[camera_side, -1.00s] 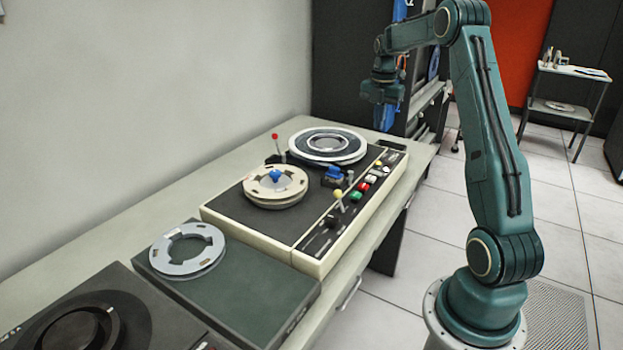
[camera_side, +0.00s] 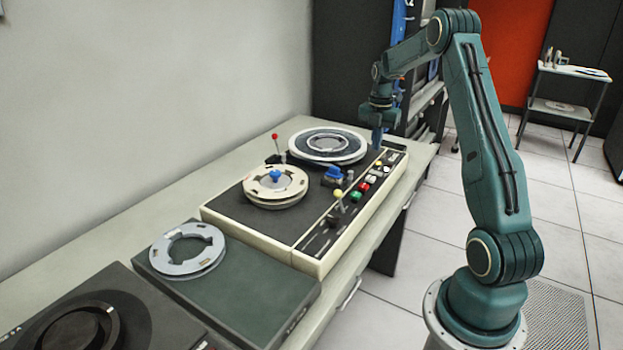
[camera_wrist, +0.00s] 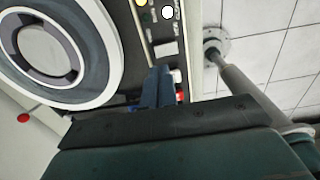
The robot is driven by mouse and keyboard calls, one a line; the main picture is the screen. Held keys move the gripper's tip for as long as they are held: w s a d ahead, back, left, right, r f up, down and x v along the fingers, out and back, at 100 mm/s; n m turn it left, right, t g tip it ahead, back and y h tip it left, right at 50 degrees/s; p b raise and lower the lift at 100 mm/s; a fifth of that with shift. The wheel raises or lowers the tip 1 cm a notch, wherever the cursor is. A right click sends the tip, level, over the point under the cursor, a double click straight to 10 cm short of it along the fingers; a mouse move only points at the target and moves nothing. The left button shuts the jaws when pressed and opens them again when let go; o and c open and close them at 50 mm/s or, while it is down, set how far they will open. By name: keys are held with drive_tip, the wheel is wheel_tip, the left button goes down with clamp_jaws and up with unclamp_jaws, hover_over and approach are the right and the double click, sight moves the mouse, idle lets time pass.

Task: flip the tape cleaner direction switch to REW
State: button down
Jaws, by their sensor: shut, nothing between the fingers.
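The tape cleaner (camera_side: 318,247) is a cream-sided machine with a black top, standing on the long table. Its control strip runs along the right edge, with coloured buttons (camera_side: 363,187) and a yellow-knobbed lever (camera_side: 338,194). A pale plate (camera_side: 392,158) sits at the strip's far end; it may carry the direction switch, but the switch and its position are too small to tell. My gripper (camera_side: 377,146) points down just above this far end, fingers shut and empty. In the wrist view its blue fingers (camera_wrist: 158,88) hide part of the strip, and a pale plate (camera_wrist: 166,49) shows beside their tips.
A large reel (camera_side: 328,147) and a smaller cream reel (camera_side: 275,186) lie on the machine. A red-knobbed lever (camera_side: 275,137) stands behind them, and a blue part (camera_side: 333,175) is near the strip. Another reel (camera_side: 187,250) lies nearer the camera. Dark cabinets stand beyond the table.

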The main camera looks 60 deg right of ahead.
sight(374, 172)
drive_tip(key=shift+f, duration=3.6)
drive_tip(key=shift+w+f, duration=0.1)
drive_tip(key=shift+f, duration=0.15)
drive_tip(key=shift+s, duration=0.25)
drive_tip(key=shift+s+r, duration=0.15)
drive_tip(key=shift+s, duration=0.45)
drive_tip(key=shift+w+r, duration=0.1)
drive_tip(key=shift+r, duration=0.1)
wheel_tip(374, 172, up, 14)
drive_tip(key=shift+f, duration=0.1)
